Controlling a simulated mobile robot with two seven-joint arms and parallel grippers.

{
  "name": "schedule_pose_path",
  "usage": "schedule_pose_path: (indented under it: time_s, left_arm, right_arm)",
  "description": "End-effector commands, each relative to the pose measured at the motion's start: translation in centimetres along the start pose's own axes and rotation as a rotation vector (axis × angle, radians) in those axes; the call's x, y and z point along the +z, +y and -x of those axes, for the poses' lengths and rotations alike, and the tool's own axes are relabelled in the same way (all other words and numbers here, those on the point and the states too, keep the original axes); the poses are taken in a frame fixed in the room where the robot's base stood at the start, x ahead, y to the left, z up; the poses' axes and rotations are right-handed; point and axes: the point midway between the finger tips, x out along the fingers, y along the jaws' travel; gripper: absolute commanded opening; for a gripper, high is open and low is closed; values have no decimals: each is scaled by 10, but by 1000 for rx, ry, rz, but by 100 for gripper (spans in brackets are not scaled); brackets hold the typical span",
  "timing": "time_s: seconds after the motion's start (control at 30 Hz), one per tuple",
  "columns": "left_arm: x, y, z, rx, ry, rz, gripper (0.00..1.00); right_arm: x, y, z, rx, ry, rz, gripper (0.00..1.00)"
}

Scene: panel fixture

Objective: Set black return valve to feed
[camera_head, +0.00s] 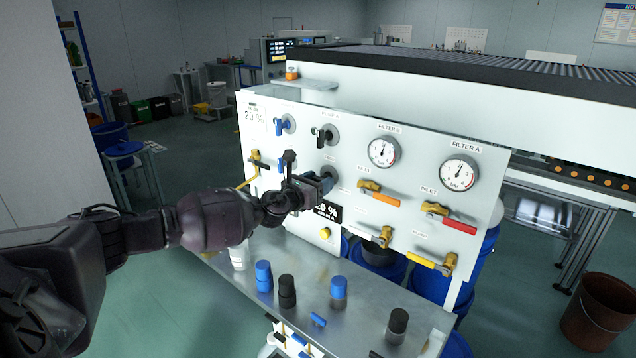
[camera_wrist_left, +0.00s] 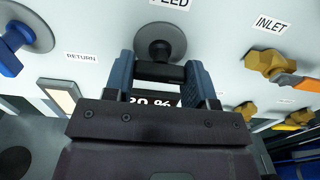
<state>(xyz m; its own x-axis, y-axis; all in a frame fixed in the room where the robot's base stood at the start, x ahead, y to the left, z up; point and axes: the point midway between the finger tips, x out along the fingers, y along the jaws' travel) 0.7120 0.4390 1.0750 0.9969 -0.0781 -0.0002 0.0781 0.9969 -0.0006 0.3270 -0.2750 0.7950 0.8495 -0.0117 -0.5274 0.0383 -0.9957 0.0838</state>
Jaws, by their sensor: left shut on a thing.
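My left gripper (camera_head: 328,180) is at the lower middle-left of the white panel (camera_head: 420,180). In the left wrist view its blue fingers (camera_wrist_left: 160,75) are shut on a black valve handle (camera_wrist_left: 160,71), in front of a dark round disc (camera_wrist_left: 160,42). A partly cut-off FEED label (camera_wrist_left: 170,3) is above the disc, and a RETURN label (camera_wrist_left: 82,57) is to its left. The gripper hides most of this valve in the head view; its exact pointing direction is hard to tell. Another black-handled valve (camera_head: 322,138) sits higher on the panel. My right gripper is not in view.
A blue valve handle (camera_wrist_left: 10,48) is left of the gripper in the wrist view. Brass valves with orange (camera_head: 385,199) and red (camera_head: 459,225) levers are to the right. Below, a metal shelf (camera_head: 365,330) holds several blue-topped and black-topped containers.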

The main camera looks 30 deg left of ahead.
Motion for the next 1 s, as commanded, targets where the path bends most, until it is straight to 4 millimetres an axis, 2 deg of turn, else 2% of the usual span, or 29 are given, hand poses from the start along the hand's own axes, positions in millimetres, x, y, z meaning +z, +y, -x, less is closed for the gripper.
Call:
schedule_pose_path:
  time_s: [0.37, 0.7, 1.0]
  left_arm:
    - [0, 0, 0, 1, 0, 127, 27]
    - [1, 0, 0, 1, -1, 426, 27]
    - [2, 0, 0, 0, -1, 711, 27]
  right_arm:
    - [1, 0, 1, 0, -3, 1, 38]
    - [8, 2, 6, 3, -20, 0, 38]
    - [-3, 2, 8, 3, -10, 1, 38]
